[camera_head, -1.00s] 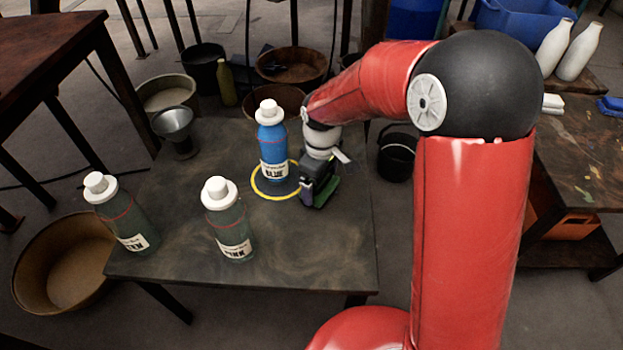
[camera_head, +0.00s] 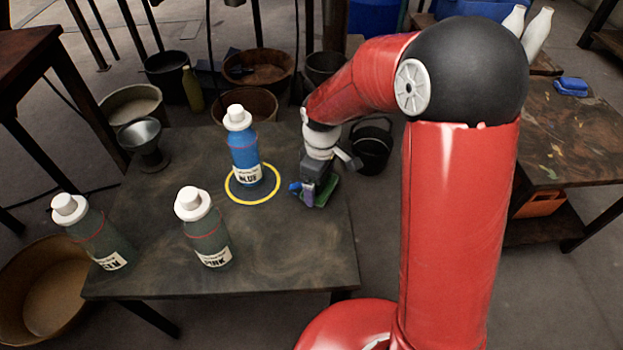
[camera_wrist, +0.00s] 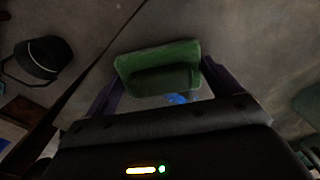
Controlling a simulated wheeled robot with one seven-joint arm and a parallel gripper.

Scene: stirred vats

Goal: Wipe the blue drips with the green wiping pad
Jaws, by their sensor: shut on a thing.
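My gripper (camera_head: 312,192) is shut on the green wiping pad (camera_wrist: 160,68), which sits between its purple fingers in the wrist view. In the head view the pad (camera_head: 327,190) is low at the right side of the dark table, right of the blue bottle (camera_head: 245,160). I cannot tell whether it touches the tabletop. A small blue patch (camera_wrist: 177,98) shows just behind the pad in the wrist view, between the fingers.
The blue bottle stands upright in a yellow ring (camera_head: 253,203). Two dark green bottles, one labelled PINK (camera_head: 206,235) and another (camera_head: 90,235), stand to the left. A funnel (camera_head: 143,138) is at the table's far left. A black bucket (camera_head: 371,150) stands beyond the right edge. The table's front middle is clear.

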